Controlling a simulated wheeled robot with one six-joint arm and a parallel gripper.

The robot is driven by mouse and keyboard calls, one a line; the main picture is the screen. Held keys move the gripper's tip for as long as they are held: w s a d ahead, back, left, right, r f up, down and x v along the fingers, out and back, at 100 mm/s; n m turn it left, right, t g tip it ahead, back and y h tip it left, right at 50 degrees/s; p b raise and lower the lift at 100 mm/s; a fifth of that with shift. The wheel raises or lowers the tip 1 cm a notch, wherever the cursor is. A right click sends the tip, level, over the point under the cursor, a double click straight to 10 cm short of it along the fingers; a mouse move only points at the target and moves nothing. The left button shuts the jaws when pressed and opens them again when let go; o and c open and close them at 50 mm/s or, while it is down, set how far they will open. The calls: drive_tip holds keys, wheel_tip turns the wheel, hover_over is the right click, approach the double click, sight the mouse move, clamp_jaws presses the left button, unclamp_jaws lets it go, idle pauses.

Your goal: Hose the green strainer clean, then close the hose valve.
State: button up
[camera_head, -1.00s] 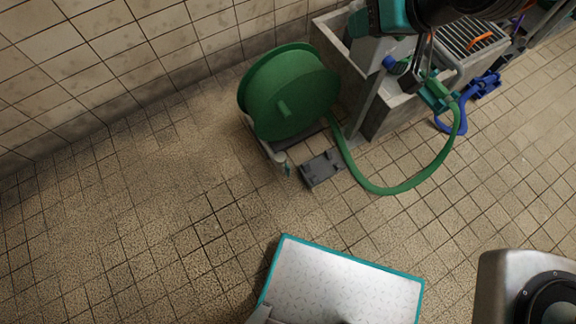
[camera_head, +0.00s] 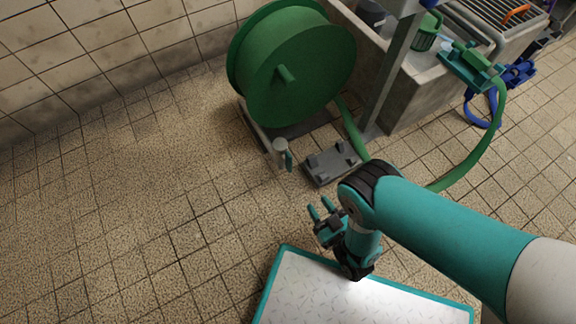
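The green strainer (camera_head: 427,32) stands upright in the grey trough at the top right, partly cut off by a post. The green hose (camera_head: 475,160) runs from the green reel (camera_head: 300,75) behind my arm and up to a green nozzle (camera_head: 476,60) resting at a teal holder (camera_head: 462,72) on the trough's edge. A grey pipe stub with a small teal lever (camera_head: 288,160), seemingly the hose valve, stands at the reel's base. My gripper (camera_head: 320,208) is open and empty, its two fingers apart, right of and below the lever.
The grey trough (camera_head: 412,95) and its post (camera_head: 392,75) stand behind the hose. A blue hose (camera_head: 478,115) hangs at the right. My base's white, teal-edged deck is below. The tiled floor at left is clear.

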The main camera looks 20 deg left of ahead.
sight(291, 164)
drive_tip(key=b+x, duration=0.4)
drive_tip(key=x, duration=0.1)
drive_tip(key=b+x, duration=0.4)
drive_tip(key=x, duration=0.1)
drive_tip(key=b+x, duration=0.4)
drive_tip(key=x, duration=0.2)
drive_tip(key=shift+d+f, duration=0.1)
drive_tip(key=shift+f, duration=0.15)
drive_tip(key=shift+w+a+r+b, duration=0.2)
drive_tip(key=shift+w+a+b, duration=0.1)
drive_tip(key=shift+c, duration=0.2)
clamp_jaws()
drive_tip(key=shift+a, duration=0.2)
drive_tip(key=shift+d, duration=0.15)
